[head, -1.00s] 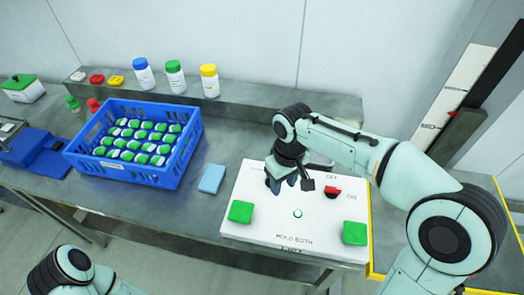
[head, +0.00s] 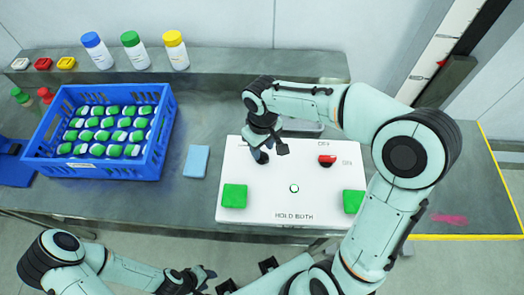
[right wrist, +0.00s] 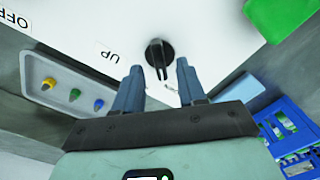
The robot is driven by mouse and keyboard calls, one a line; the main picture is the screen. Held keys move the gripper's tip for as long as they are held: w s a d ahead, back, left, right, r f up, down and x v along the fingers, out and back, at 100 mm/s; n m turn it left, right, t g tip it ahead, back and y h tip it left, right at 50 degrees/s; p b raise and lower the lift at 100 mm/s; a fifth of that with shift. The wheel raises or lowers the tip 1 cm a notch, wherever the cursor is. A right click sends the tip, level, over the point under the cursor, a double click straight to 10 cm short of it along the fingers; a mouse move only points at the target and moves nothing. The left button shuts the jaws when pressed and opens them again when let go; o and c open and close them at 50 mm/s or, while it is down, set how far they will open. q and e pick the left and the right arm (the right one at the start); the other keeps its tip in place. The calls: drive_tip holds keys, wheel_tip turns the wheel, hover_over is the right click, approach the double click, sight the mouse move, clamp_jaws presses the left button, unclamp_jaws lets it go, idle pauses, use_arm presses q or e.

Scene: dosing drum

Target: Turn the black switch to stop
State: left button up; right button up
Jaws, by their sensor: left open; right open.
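The black switch (right wrist: 158,52) is a round knob with a raised bar on the white panel (right wrist: 215,22), near an "UP" label. In the right wrist view it lies just beyond and between my right gripper's (right wrist: 160,68) open, empty fingers; I cannot tell whether they touch it. In the head view my right gripper (head: 261,155) is over the upper left of the white panel (head: 255,205) and largely hides the switch. My left gripper (head: 195,282) is open at the bottom edge, in front of the table.
The panel also carries a red switch (head: 327,161), a left green button (head: 234,196), a right green button (head: 353,201) and a small round indicator (head: 294,188). A light-blue pad (head: 196,161) and a blue crate (head: 100,168) stand to the left.

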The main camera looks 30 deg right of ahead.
sight(262, 155)
use_arm(q)
drive_tip(key=shift+f, duration=0.2)
use_arm(e)
drive_tip(key=shift+f, duration=1.45)
clamp_jaws()
use_arm(q)
drive_tip(key=shift+s+f, duration=0.15)
use_arm(e)
drive_tip(key=m+b, duration=0.2)
drive_tip(key=m, duration=0.1)
drive_tip(key=shift+w+m, duration=0.1)
drive_tip(key=shift+m, duration=0.2)
use_arm(q)
drive_tip(key=s+f, duration=0.1)
drive_tip(key=f+b, duration=0.1)
drive_tip(key=f, duration=0.1)
drive_tip(key=shift+s+f, duration=0.15)
drive_tip(key=shift+s, duration=0.25)
use_arm(e)
drive_tip(key=m, duration=0.4)
drive_tip(key=shift+m, duration=0.4)
drive_tip(key=shift+r+m, duration=0.1)
drive_tip(key=shift+m, duration=0.2)
